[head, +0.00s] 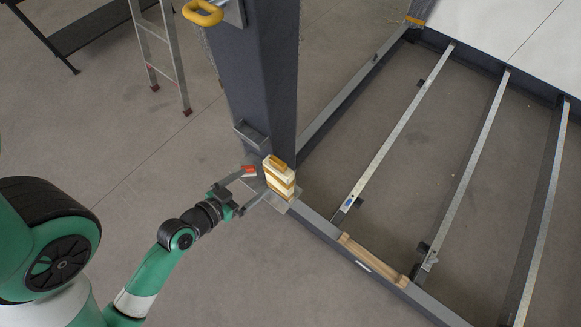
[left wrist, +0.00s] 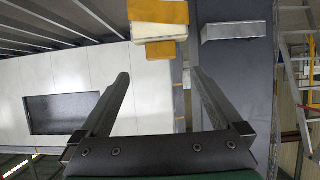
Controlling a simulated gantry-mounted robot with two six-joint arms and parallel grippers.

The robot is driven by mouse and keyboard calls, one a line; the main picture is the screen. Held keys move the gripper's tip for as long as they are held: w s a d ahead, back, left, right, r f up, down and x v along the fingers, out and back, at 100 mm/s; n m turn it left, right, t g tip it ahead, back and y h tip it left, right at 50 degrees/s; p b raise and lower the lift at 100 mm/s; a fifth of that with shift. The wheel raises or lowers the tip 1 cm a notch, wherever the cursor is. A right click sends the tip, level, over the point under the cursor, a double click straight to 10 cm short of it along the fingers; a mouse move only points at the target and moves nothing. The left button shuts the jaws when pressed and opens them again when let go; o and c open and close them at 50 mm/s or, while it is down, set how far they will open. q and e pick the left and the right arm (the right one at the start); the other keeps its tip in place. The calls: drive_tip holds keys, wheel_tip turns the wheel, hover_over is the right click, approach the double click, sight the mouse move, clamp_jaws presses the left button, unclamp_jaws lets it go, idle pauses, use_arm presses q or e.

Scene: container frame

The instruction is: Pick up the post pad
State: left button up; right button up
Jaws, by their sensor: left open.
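The post pad (head: 280,177), a cream block with yellow-orange bands, stands upright on a plate at the foot of the dark post in the head view. In the left wrist view the pad (left wrist: 158,31) shows at the top, a little beyond the fingertips. My left gripper (head: 257,183) is open and empty, just left of the pad with its fingers pointing toward it. In the left wrist view the open gripper (left wrist: 160,76) has a clear gap between its fingers. My right gripper is in neither view.
The dark grey post (head: 258,75) rises right behind the pad, with a small bracket (head: 251,135) on its side. The frame's beam (head: 325,228) runs to the lower right, carrying a wooden piece (head: 373,259). A ladder (head: 161,50) stands at the upper left.

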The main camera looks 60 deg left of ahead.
sight(276, 164)
use_arm(q)
drive_tip(key=x, duration=0.6)
drive_tip(key=shift+w+a+r+b, duration=0.1)
drive_tip(key=shift+a+b, duration=0.2)
drive_tip(key=shift+a, duration=0.05)
drive_tip(key=b+x, duration=0.1)
drive_tip(key=x, duration=0.4)
drive_tip(key=shift+w+d, duration=0.1)
drive_tip(key=shift+w, duration=0.1)
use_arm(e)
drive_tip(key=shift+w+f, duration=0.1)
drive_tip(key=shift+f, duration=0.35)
use_arm(q)
drive_tip(key=shift+c, duration=0.3)
clamp_jaws()
